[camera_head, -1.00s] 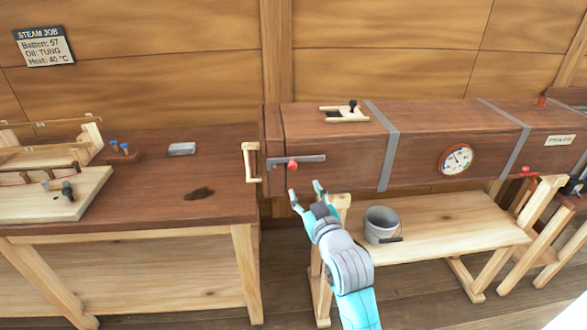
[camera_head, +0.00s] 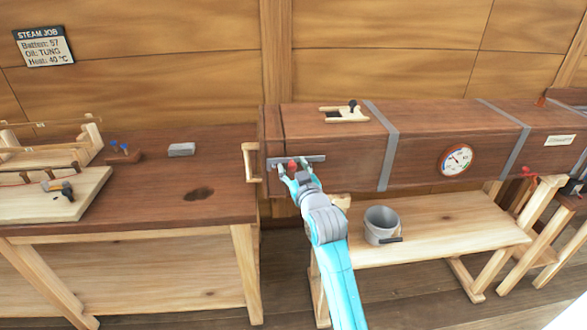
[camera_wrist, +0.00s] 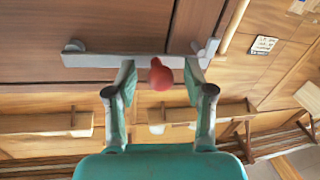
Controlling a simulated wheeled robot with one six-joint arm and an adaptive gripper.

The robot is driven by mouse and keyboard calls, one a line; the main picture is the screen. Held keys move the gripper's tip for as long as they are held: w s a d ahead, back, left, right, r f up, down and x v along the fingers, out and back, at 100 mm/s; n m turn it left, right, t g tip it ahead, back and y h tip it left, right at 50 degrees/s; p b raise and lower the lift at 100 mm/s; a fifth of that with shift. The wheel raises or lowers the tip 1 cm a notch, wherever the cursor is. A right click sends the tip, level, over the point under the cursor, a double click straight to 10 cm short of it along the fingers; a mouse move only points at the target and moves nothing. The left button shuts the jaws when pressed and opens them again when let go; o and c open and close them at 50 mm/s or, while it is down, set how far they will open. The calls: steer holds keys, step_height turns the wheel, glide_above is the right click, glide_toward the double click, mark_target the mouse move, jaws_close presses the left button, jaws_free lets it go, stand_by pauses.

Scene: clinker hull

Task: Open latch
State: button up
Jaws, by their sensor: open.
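The latch (camera_head: 312,159) is a grey metal bar with a red knob, lying across the seam near the left end of the long wooden steam box (camera_head: 340,172). In the wrist view the latch bar (camera_wrist: 120,61) runs across the top, and its red knob (camera_wrist: 161,75) hangs between my fingers. My gripper (camera_head: 293,175) is open at the latch, and in the wrist view its fingertips (camera_wrist: 160,72) stand to either side of the knob with gaps. I cannot tell whether the fingertips touch the bar.
A wooden handle (camera_head: 250,162) is at the box's left end. A workbench (camera_head: 150,205) stands left. A grey bucket (camera_head: 381,224) sits on the low bench (camera_head: 450,225) below the box. A round gauge (camera_head: 457,159) is on the box front.

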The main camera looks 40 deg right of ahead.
jaws_close()
